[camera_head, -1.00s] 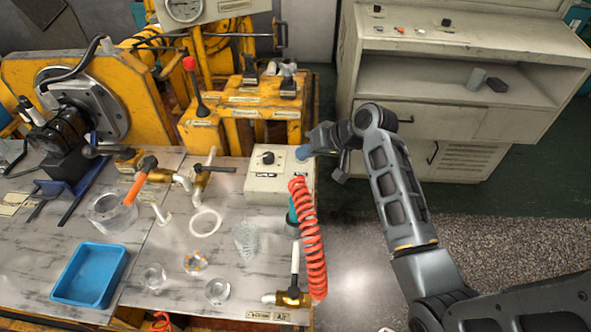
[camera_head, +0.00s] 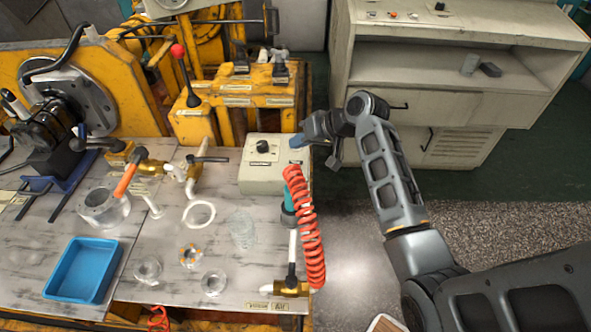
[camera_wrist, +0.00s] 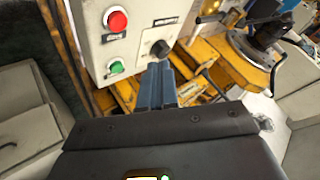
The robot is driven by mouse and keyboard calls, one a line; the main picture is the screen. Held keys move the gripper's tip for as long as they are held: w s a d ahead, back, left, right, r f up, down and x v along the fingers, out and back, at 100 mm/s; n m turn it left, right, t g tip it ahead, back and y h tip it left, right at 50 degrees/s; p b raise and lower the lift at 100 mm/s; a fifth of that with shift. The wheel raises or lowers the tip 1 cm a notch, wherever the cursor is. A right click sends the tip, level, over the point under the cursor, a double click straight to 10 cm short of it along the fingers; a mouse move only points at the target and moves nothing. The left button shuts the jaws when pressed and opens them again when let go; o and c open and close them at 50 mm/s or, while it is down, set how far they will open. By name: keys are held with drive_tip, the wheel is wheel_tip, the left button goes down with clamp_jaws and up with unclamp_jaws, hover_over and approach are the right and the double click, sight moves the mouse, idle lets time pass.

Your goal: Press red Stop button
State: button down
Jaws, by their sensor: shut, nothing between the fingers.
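The red Stop button (camera_wrist: 117,21) shows at the upper left of the wrist view, on a pale control box (camera_wrist: 140,45). A green button (camera_wrist: 116,66) is below it and a black knob (camera_wrist: 159,48) to its right. In the head view the box (camera_head: 262,182) stands on the table's right edge with its knob (camera_head: 263,146) visible; the red button cannot be made out there. My gripper (camera_head: 297,141) is at the box's far right corner. In the wrist view my gripper (camera_wrist: 158,68) is shut and empty, its tips just below the knob, lower right of the red button; contact cannot be told.
A coiled red hose (camera_head: 305,228) rises in front of the box. Yellow machinery (camera_head: 230,95) with a red-knobbed lever (camera_head: 185,75) stands behind it. A blue tray (camera_head: 82,270) and clear parts lie on the table. A cabinet (camera_head: 440,100) stands behind at the right, with open floor before it.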

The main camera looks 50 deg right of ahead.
drive_tip(key=b, duration=0.3)
hover_over(299, 168)
wheel_tip(299, 168, down, 4)
drive_tip(key=shift+f, duration=0.8)
drive_tip(key=shift+f, duration=0.2)
idle(1.0)
drive_tip(key=shift+f+b, duration=0.25)
drive_tip(key=shift+b, duration=0.05)
drive_tip(key=shift+f, duration=0.4)
idle(0.8)
drive_tip(key=shift+r, duration=0.15)
drive_tip(key=shift+r+p, duration=0.7)
